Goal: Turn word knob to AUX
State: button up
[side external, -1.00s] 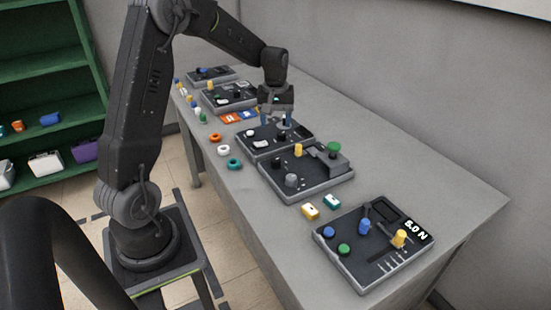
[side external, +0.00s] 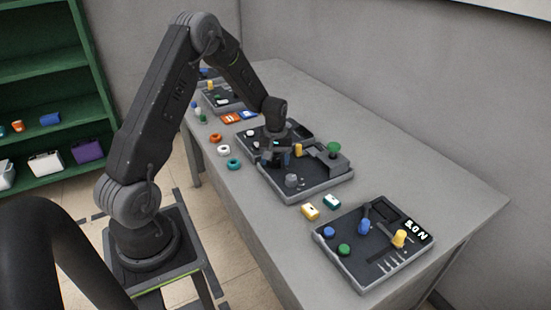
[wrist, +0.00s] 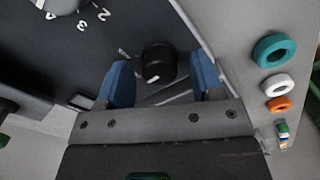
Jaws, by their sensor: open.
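A black round knob (wrist: 158,63) with a white mark shows in the wrist view, on a dark panel. In the side view my gripper (side external: 281,156) is low over the far-left part of the middle panel (side external: 318,193) and hides the black knob there. I cannot tell which word the knob points to.
A grey numbered dial (wrist: 62,4) is beside the knob.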

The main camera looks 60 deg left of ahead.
jog(key=shift+f, duration=0.1)
jog(key=c, duration=0.9)
jog(key=m, duration=0.4)
jog(key=shift+m, duration=0.3)
jog(key=m, duration=0.4)
jog(key=shift+m, duration=0.3)
dwell(0.4)
